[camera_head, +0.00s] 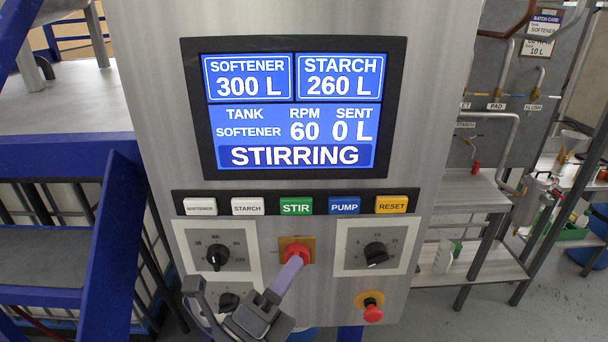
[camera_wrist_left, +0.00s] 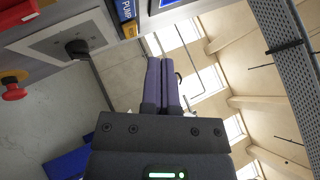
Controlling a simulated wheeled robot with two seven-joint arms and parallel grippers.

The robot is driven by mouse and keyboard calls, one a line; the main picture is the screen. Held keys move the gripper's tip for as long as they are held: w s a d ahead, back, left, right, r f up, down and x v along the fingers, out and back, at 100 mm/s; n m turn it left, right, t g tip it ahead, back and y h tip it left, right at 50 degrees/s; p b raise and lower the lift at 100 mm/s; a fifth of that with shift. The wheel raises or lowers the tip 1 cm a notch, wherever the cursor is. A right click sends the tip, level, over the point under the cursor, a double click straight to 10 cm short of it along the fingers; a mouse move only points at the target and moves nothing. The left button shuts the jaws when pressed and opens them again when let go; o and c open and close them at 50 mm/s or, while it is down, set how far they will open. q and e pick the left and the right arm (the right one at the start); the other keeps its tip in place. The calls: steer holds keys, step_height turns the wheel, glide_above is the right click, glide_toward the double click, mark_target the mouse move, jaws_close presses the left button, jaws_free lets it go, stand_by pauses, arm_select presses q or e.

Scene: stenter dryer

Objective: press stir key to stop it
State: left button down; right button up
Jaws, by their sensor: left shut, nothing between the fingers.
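The green STIR key (camera_head: 296,206) sits in the middle of the key row on the steel control panel. The screen (camera_head: 296,110) above reads STIRRING, tank SOFTENER, RPM 60, SENT 0 L. My left gripper (camera_head: 295,262) is shut and empty, with its purple fingers pointing up, below the STIR key and in front of a red knob (camera_head: 295,249) on a yellow plate. I cannot tell whether it touches the knob. In the left wrist view the shut fingers (camera_wrist_left: 162,62) show beside the panel; the STIR key is out of that view. My right gripper is not in view.
White SOFTENER (camera_head: 200,206) and STARCH (camera_head: 248,206) keys flank STIR on the left, PUMP (camera_head: 344,205) and RESET (camera_head: 391,204) on the right. Black dials (camera_head: 217,256) and (camera_head: 376,253) and a red emergency button (camera_head: 372,312) sit lower. Blue framework (camera_head: 112,240) stands at the left.

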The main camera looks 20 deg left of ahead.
arm_select(q)
glide_toward(301, 204)
steer(key=shift+w+d+r, duration=1.4)
steer(key=shift+w+d, duration=0.15)
steer(key=shift+d, duration=0.2)
steer(key=shift+w+a+b, duration=0.2)
steer(key=shift+w+b, duration=0.3)
steer(key=shift+w, duration=0.15)
steer(key=shift+r, duration=0.1)
stand_by(0.4)
steer(key=shift+w+a, duration=0.1)
steer(key=shift+w, duration=0.3)
steer(key=shift+w+a+b, duration=0.15)
steer(key=shift+w+b, duration=0.15)
steer(key=shift+w, duration=0.15)
stand_by(0.8)
steer(key=shift+s, duration=0.1)
steer(key=shift+s+d+p, duration=0.25)
steer(key=shift+s+p, duration=0.05)
steer(key=shift+s, duration=0.45)
